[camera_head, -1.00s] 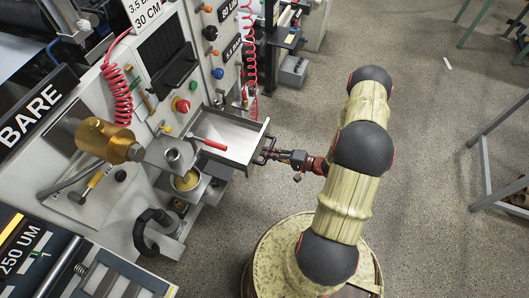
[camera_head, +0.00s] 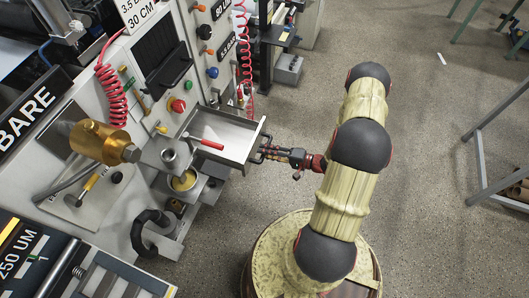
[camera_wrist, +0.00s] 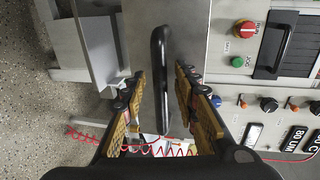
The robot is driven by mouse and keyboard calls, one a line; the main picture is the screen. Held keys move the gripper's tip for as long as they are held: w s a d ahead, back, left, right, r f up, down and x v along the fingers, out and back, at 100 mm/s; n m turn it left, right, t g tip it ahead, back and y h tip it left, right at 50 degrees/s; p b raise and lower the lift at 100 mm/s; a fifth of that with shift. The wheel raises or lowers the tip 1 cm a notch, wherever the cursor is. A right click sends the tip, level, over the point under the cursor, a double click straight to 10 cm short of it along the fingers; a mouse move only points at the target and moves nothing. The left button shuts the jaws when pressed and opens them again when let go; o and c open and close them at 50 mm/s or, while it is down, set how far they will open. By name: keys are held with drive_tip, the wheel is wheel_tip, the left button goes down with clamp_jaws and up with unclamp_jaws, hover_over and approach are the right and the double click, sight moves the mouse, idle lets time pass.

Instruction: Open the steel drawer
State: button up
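The steel drawer (camera_head: 232,137) stands out from the machine's front in the head view, with its inside showing. A tool with a red handle (camera_head: 207,144) lies across its left part. My gripper (camera_head: 266,153) is at the drawer's front, at the dark handle. In the wrist view, the black bar handle (camera_wrist: 161,65) runs lengthwise between the two fingers of my gripper (camera_wrist: 159,78). The fingers are apart, with a gap on each side of the bar. The drawer's steel front (camera_wrist: 190,22) lies just beyond them.
A brass cylinder (camera_head: 100,142) and a cup of yellow material (camera_head: 184,181) are left of the drawer. A red coiled hose (camera_head: 112,92) hangs on the panel near a red knob (camera_head: 178,105). Open floor (camera_head: 420,190) lies right of my arm.

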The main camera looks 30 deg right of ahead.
drive_tip(key=v, duration=1.1)
idle(0.3)
